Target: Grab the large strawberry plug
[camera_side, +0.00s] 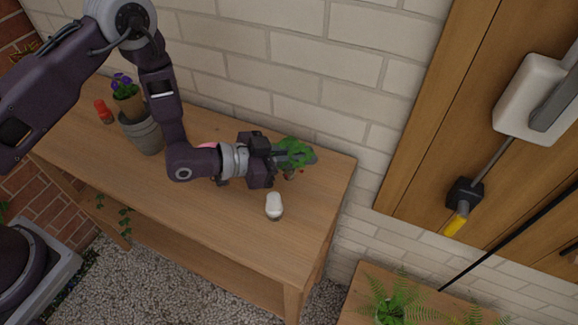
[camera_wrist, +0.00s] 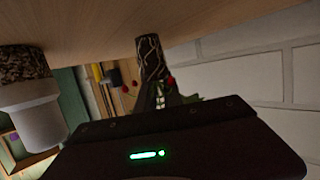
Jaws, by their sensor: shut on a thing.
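The strawberry plug (camera_side: 297,150) is at the right end of the wooden bench, with green leaves on top and red berries below. In the wrist view its dark, root-laced soil plug (camera_wrist: 151,58) meets or nearly meets the bench top, and red berries hang beside it. My gripper (camera_side: 281,157) reaches in from the left, roughly level, and is shut on the strawberry plug just under the leaves. The dark gripper body hides most of the leaves in the wrist view. I cannot tell if the plug is lifted clear of the bench.
A small jar with a white lid (camera_side: 274,204) stands in front of my gripper; it also shows in the wrist view (camera_wrist: 36,118). A grey pot (camera_side: 143,133) and a red-capped item (camera_side: 104,111) stand at the bench's left. The brick wall (camera_side: 345,65) is close behind.

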